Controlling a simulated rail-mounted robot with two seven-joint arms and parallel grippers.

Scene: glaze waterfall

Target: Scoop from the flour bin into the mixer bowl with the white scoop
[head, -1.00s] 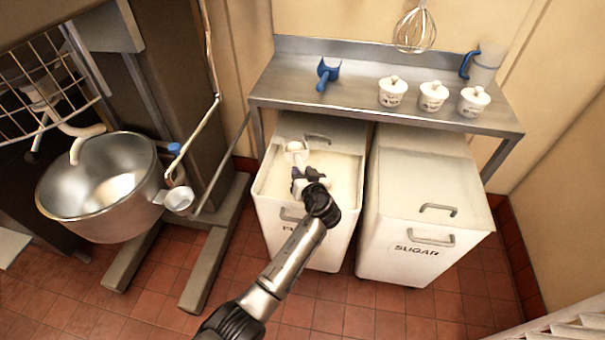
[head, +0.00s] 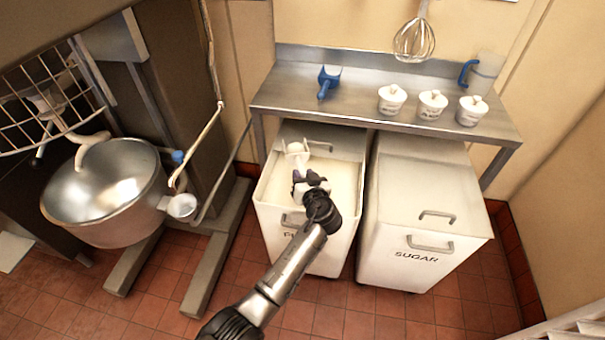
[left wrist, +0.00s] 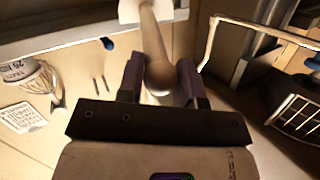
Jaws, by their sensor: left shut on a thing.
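The white scoop (head: 296,150) shows in the head view over the back part of the open flour bin (head: 262,190). My left gripper (head: 306,178) is shut on the scoop's handle, above the flour. In the left wrist view, the handle (left wrist: 160,72) sits between the two fingers of my left gripper (left wrist: 160,80), and the white scoop head is cut off at the top edge. I cannot tell whether the scoop holds flour. The steel mixer bowl (head: 105,205) stands at the left under the mixer. My right gripper is not in view.
The closed sugar bin (head: 420,215) stands right of the flour bin. A steel table (head: 300,95) above the bins holds a blue scoop (head: 328,80) and several white lidded pots (head: 391,98). A whisk (head: 414,40) hangs above. Tiled floor lies open in front.

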